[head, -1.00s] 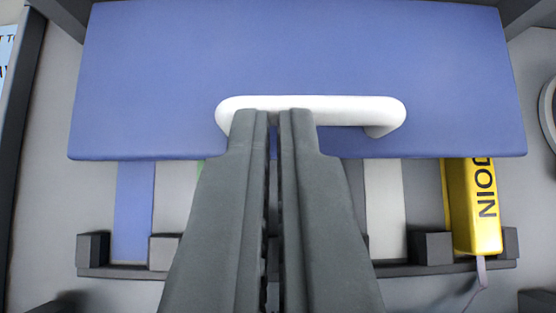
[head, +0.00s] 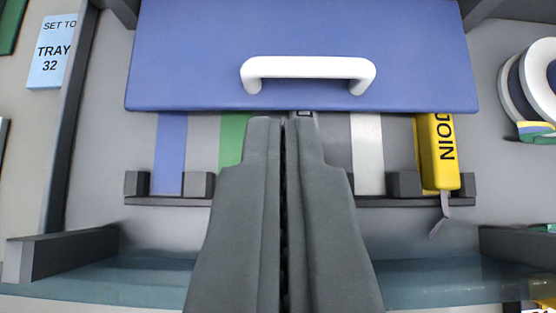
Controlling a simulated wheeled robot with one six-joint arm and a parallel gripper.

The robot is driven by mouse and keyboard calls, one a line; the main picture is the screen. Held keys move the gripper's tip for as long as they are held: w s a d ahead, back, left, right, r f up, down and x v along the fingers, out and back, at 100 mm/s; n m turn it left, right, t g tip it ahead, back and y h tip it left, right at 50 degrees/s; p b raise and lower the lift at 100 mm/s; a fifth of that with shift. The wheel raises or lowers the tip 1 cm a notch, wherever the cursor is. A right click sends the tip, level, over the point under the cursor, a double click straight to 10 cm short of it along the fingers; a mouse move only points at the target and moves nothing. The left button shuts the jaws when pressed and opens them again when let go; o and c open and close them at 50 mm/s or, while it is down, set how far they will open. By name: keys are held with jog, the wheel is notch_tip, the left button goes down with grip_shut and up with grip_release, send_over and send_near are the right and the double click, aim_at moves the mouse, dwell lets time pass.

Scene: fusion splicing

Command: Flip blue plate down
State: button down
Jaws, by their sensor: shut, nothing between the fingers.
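The blue plate (head: 300,30) fills the top middle of the head view, its broad face toward me. Its white bar handle (head: 308,68) runs across the lower part of that face. My gripper (head: 282,120) is shut and empty. Its fingertips are just below the plate's lower edge in the picture, below the handle and apart from it. My fingers hide part of the strips and rack behind them.
Below the plate are a blue strip (head: 170,150), a green strip (head: 233,138), a white strip (head: 367,150) and a yellow piece (head: 437,150) in a dark rack. Rolls (head: 540,85) lie at right. A "TRAY 32" label (head: 52,50) is at left. A dark block (head: 60,252) stands lower left.

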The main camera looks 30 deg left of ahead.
jog(key=shift+s+d+f, duration=0.15)
jog(key=shift+s+d, duration=0.6)
jog(key=shift+s, duration=0.35)
jog(key=shift+s+d+f, duration=0.15)
jog(key=shift+s+d, duration=0.6)
jog(key=shift+s, duration=0.3)
